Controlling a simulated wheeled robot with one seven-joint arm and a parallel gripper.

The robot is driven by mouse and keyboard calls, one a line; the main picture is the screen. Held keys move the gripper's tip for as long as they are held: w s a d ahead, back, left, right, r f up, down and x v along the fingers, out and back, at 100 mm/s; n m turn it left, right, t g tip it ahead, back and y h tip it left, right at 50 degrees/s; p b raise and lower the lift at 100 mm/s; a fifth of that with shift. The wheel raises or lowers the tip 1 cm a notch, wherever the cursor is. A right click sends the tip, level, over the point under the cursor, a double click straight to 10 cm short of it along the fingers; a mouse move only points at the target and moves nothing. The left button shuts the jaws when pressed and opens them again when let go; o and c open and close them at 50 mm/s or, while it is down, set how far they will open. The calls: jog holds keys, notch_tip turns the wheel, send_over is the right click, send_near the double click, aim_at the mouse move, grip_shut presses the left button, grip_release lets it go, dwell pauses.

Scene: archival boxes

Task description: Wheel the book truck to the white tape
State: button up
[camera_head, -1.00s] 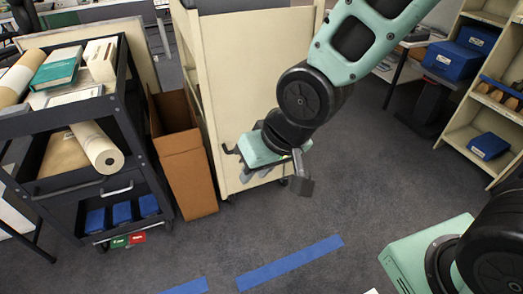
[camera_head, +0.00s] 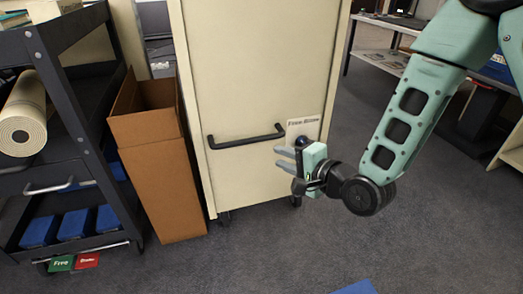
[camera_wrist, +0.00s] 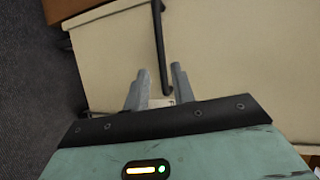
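A tall cream wheeled truck (camera_head: 250,85) stands upright ahead, with casters below and a black bar handle (camera_head: 245,140) across its end panel. A small label beginning "Free" is at the panel's right edge. My gripper (camera_head: 280,157) is just in front of the handle's right end, fingers pointing left and apart. In the wrist view the handle (camera_wrist: 160,45) runs down to between the open fingers of my gripper (camera_wrist: 160,72); I cannot tell whether they touch it. A dark cart (camera_head: 75,150) with shelves, its own handle and green and red tags stands at left. No white tape shows.
An open cardboard box (camera_head: 158,150) stands between the dark cart and the cream truck. A piece of blue tape (camera_head: 357,287) lies on the carpet at the bottom edge. Desks and shelves are at back right.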

aim_at(252, 142)
jog(key=shift+m+t, duration=0.5)
jog(key=b+x, duration=0.2)
jog(key=x, duration=0.3)
jog(key=d+f+b+x, duration=0.1)
jog(key=b+x, duration=0.1)
jog(key=x, duration=0.3)
jog(key=b+x, duration=0.2)
jog(key=x, duration=0.4)
jog(key=shift+w+d+f, duration=0.15)
jog(key=shift+w+f, duration=0.15)
jog(key=shift+w, duration=0.2)
jog(key=shift+b+x, duration=0.5)
jog(key=shift+x, duration=0.3)
jog(key=shift+r, duration=0.15)
grip_shut()
